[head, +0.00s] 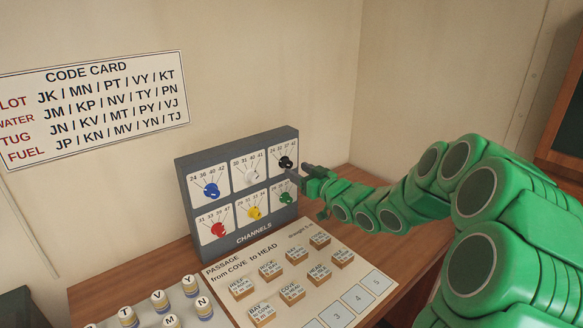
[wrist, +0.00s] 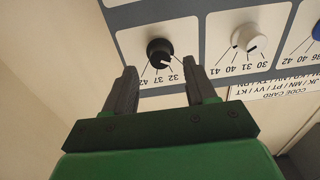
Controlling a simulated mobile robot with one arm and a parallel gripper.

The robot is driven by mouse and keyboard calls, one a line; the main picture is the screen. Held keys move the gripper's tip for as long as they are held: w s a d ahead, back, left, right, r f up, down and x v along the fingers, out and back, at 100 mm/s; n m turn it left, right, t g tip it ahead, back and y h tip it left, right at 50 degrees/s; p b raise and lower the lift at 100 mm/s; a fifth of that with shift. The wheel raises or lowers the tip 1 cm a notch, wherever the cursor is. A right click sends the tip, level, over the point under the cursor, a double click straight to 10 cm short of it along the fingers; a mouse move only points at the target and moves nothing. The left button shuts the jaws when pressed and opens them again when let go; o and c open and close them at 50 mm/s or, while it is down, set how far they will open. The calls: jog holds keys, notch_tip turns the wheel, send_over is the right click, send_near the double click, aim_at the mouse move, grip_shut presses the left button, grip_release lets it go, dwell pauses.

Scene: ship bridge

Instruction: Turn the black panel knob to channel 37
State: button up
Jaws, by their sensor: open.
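The black knob (head: 286,163) is at the top right of the grey CHANNELS panel (head: 238,134). In the wrist view, which is upside down, the black knob (wrist: 158,50) has 42, 37 and 32 marked around it; a further label is hidden by a finger. Its white pointer mark appears to lean to the 32 side, not to 37; its exact setting is hard to tell. My gripper (head: 301,174) is just in front of the knob. In the wrist view my gripper (wrist: 161,76) is open, its fingers apart with nothing between them, just short of the knob.
White (head: 250,174), blue (head: 211,190), red (head: 218,229), yellow (head: 254,213) and green (head: 285,197) knobs share the panel. A passage board (head: 225,276) with several blocks lies before it. Lettered pieces (head: 159,299) stand at left. A code card (head: 95,105) hangs on the wall.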

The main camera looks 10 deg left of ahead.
aim_at(290, 166)
jog(key=shift+x, duration=2.1)
grip_shut()
